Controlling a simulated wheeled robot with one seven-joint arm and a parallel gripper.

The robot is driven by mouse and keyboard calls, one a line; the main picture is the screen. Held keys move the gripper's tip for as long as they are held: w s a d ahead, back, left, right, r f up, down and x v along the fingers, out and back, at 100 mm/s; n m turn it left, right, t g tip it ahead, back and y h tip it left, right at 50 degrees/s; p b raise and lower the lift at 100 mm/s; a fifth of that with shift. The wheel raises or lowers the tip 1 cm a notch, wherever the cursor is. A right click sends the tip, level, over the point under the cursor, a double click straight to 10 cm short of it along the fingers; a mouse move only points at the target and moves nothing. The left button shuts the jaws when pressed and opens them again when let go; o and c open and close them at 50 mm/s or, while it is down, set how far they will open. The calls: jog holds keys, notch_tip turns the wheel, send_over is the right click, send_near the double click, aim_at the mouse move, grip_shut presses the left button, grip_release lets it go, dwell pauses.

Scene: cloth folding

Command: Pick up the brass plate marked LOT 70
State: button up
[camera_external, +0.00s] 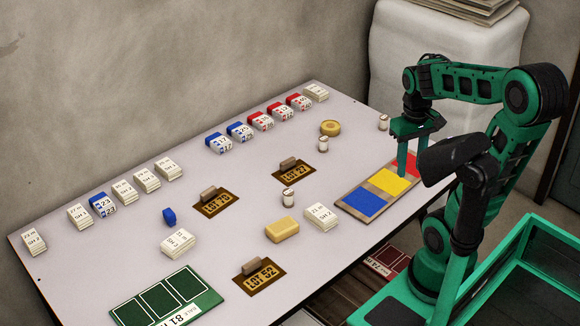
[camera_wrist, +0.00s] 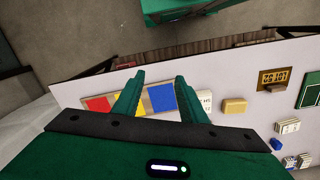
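The brass plate marked LOT 70 (camera_external: 222,208) lies flat near the middle of the table, with a brown block-like handle on its back edge. Two similar brass plates lie apart from it: one that reads LOT 27 (camera_external: 291,176) to its right and one that reads LOT 52 (camera_external: 262,281) near the front edge. The wrist view shows one brass plate, apparently LOT 52 (camera_wrist: 268,78), at the right. My gripper (camera_external: 402,172) is over the coloured board at the table's right, well away from LOT 70. In the wrist view its fingers (camera_wrist: 158,85) are apart with nothing held.
The board with blue, yellow and red fields (camera_external: 366,202) is below my gripper. A yellow block (camera_external: 282,230), a card stack (camera_external: 321,216) and a small white jar (camera_external: 288,198) stand between it and LOT 70. A blue piece (camera_external: 169,216) is left of LOT 70. Card stacks line the back.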

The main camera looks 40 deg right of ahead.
jog(key=w+a+n, duration=0.1)
jog(key=w+n, duration=0.3)
jog(key=w, duration=0.6)
jog(key=n+y, duration=1.3)
jog(key=n, duration=0.5)
send_near(210, 189)
jog(key=x, duration=0.3)
jog(key=shift+a+r, duration=0.1)
jog(key=shift+r, duration=0.05)
jog(key=shift+x, duration=2.75)
grip_shut()
